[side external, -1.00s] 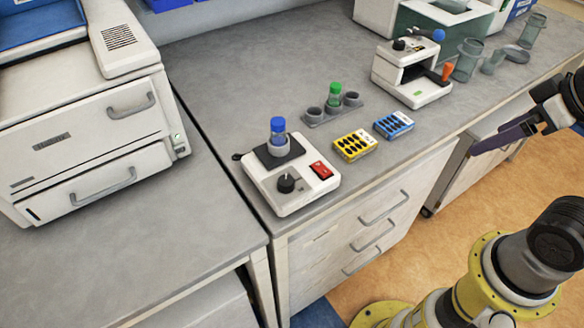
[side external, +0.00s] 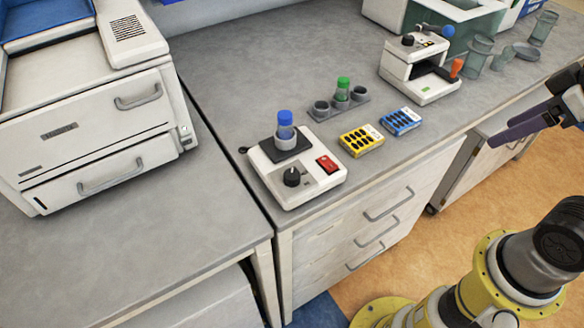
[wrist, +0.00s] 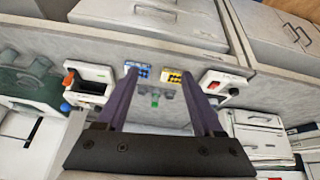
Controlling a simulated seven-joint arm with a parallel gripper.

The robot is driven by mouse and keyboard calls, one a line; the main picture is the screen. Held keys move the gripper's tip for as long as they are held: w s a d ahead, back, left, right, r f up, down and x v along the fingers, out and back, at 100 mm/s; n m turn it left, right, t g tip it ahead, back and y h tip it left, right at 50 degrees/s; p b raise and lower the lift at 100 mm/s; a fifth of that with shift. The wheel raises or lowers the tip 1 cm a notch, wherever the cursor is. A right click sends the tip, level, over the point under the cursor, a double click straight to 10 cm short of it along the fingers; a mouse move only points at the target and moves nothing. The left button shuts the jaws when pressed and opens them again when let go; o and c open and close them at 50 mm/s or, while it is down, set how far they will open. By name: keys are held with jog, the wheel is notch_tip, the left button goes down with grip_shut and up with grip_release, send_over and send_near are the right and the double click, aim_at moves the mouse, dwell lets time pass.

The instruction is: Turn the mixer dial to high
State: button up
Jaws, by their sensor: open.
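The mixer (side external: 280,200) is a white box on the grey bench, with a black dial (side external: 292,177) on its front and a red switch (side external: 328,163) to the right of the dial. A blue-capped tube (side external: 285,124) stands upright in its holder on top. The dial's setting is too small to read. The mixer also shows in the wrist view (wrist: 222,80), right of the fingers. My gripper (wrist: 160,72) is open and empty. In the side view its purple fingers (side external: 515,128) are at the right edge, well away from the mixer.
Right of the mixer lie a yellow box (side external: 361,140) and a blue box (side external: 401,121). Behind them stands a grey rack (side external: 352,103) with a green-capped tube. A white device (side external: 418,70) with an orange handle stands farther right. The bench front before the mixer is free.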

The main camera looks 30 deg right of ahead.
jog(key=w+a+r+n+g, duration=0.1)
jog(key=w+a+r+n, duration=0.25)
jog(key=w+r, duration=0.45)
jog(key=n+g, duration=0.4)
jog(key=n, duration=0.5)
send_over(292, 174)
notch_tip(292, 174, down, 7)
notch_tip(292, 174, down, 14)
jog(key=shift+r, duration=0.15)
jog(key=shift+c, duration=0.3)
grip_shut()
